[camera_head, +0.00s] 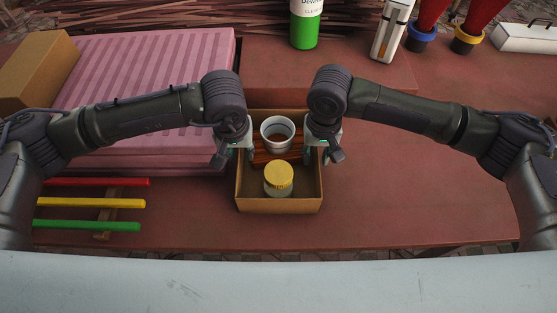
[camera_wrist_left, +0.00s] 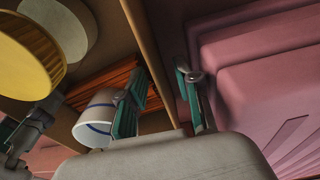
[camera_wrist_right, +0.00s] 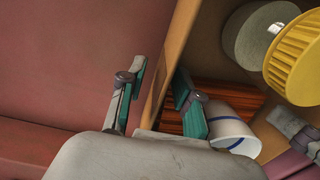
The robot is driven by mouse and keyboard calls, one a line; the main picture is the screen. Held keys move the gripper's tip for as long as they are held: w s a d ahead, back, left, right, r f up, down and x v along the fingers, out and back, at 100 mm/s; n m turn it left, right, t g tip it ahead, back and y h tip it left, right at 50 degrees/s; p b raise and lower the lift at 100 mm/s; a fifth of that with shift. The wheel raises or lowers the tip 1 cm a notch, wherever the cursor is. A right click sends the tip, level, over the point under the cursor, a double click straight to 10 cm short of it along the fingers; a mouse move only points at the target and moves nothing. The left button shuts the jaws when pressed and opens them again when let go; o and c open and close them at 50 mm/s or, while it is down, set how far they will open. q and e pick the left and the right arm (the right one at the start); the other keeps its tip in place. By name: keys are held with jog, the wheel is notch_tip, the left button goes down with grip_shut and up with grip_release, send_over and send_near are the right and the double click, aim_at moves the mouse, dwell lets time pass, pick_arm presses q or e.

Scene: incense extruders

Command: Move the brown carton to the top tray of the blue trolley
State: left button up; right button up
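The open brown carton (camera_head: 277,206) stands on the red table in the head view. It holds a yellow-lidded jar (camera_head: 278,178), a white cup (camera_head: 278,133) with a blue band and some reddish-brown sticks. My left gripper (camera_head: 238,152) is at its left wall; in the left wrist view its fingers (camera_wrist_left: 162,100) are apart, one on each side of the wall. My right gripper (camera_head: 318,150) straddles the right wall likewise; its fingers (camera_wrist_right: 160,100) are apart in the right wrist view, with gaps beside the wall. No blue trolley is in view.
Red, yellow (camera_head: 90,203) and green bars lie at front left. A green-and-white bottle (camera_head: 306,25) stands behind. The table right of the carton is clear.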

pick_arm(q)
jog(key=shift+f, duration=0.1)
pick_arm(e)
jog(key=shift+f, duration=0.1)
pick_arm(q)
grip_shut()
pick_arm(e)
grip_shut()
